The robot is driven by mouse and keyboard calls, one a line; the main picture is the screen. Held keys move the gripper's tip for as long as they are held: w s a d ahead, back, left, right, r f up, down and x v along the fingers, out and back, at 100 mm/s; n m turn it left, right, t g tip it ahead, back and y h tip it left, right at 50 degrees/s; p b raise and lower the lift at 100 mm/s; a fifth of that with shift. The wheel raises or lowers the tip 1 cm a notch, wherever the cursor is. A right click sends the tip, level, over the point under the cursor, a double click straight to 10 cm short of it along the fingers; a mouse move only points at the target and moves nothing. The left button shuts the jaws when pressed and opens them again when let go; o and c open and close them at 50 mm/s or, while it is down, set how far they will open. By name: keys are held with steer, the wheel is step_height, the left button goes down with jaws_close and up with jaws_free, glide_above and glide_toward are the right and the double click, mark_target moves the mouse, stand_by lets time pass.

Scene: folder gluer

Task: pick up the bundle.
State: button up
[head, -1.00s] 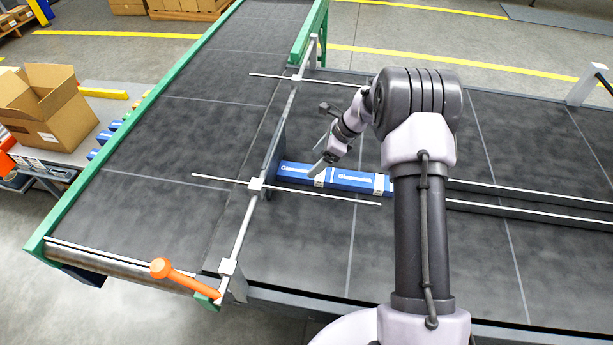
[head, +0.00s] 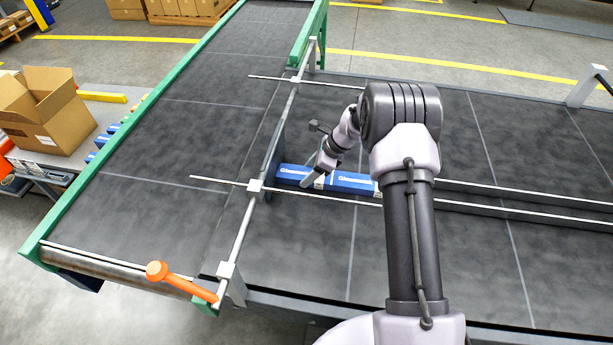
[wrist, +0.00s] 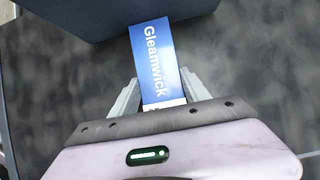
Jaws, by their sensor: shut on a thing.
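The bundle (head: 295,176) is a row of blue "Gleamwick" cartons lying on the dark belt, its left end against the upright plate under the crossbar. A second blue length (head: 352,182) continues the row to the right, and I cannot tell whether it is part of the same bundle. My gripper (head: 314,180) is down at the row near the white patch between the two lengths. In the wrist view the blue carton face (wrist: 153,55) runs between the two grey fingers of my gripper (wrist: 155,88), which are shut on it. My palm hides the near end.
The upright plate (wrist: 110,12) stands close ahead of the fingers. Thin rods (head: 300,192) and a crossbar (head: 245,215) with an orange handle (head: 180,281) surround the spot. Long rails (head: 530,198) run right. The left belt (head: 150,190) is clear; an open cardboard box (head: 45,115) stands beyond.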

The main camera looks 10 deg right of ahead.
steer(key=shift+r, duration=0.1)
steer(key=r, duration=0.2)
steer(key=r+p, duration=0.1)
steer(key=r, duration=0.1)
steer(key=d+r+p, duration=0.1)
steer(key=r, duration=0.2)
steer(key=shift+s, duration=0.2)
steer(key=s+d, duration=0.2)
steer(key=d, duration=0.3)
steer(key=s+d+p, duration=0.1)
steer(key=s+d, duration=0.1)
steer(key=d, duration=0.4)
steer(key=s+d, duration=0.3)
steer(key=d, duration=0.3)
steer(key=shift+d+p, duration=0.15)
steer(key=shift+p, duration=0.15)
steer(key=shift+s+d+f, duration=0.1)
steer(key=shift+s+d, duration=0.05)
